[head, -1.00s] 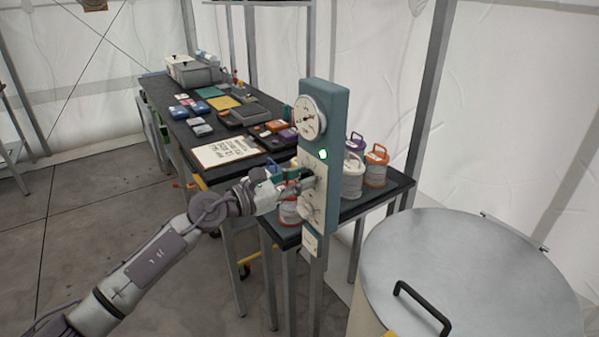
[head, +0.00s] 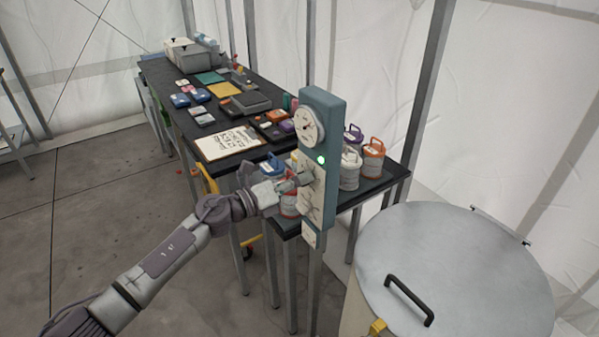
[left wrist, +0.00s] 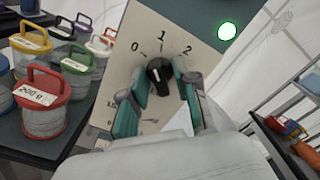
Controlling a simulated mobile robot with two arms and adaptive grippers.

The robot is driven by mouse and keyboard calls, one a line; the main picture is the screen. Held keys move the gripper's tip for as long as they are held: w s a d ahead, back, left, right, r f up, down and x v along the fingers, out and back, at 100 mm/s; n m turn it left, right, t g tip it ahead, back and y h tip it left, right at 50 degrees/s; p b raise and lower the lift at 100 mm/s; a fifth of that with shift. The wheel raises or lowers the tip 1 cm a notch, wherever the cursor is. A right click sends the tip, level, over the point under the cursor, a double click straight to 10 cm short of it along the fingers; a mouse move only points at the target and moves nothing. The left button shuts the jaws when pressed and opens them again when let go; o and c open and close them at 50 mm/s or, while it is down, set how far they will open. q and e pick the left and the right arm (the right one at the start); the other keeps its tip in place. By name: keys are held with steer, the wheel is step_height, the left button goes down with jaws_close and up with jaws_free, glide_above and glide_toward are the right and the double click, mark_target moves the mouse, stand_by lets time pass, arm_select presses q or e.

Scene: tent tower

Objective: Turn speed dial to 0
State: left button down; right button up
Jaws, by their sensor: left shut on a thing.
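The speed dial is a black knob (left wrist: 159,73) on a pale plate marked 0, 1 and 2 in the left wrist view. Its pointer faces up the plate, roughly toward the 1; its exact setting is hard to tell. My left gripper (left wrist: 160,88) has its teal fingers on either side of the knob and is shut on it. In the head view my left gripper (head: 303,179) meets the front of the teal control panel (head: 326,115) and hides the knob. My right gripper is not in view.
A green light (head: 320,160) and a round gauge (head: 308,124) sit above the dial, with another dial face below. Handled canisters (head: 373,162) stand behind the panel on a dark table. A large lidded drum (head: 455,265) stands at right.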

arm_select(q)
steer(key=n+p, duration=0.2)
steer(key=n, duration=0.1)
steer(key=shift+r+n, duration=0.15)
steer(key=shift+n, duration=0.15)
steer(key=shift+n+p, duration=0.75)
steer(key=shift+n, duration=0.35)
steer(key=shift+f, duration=0.2)
steer(key=c, duration=1.2)
jaws_free()
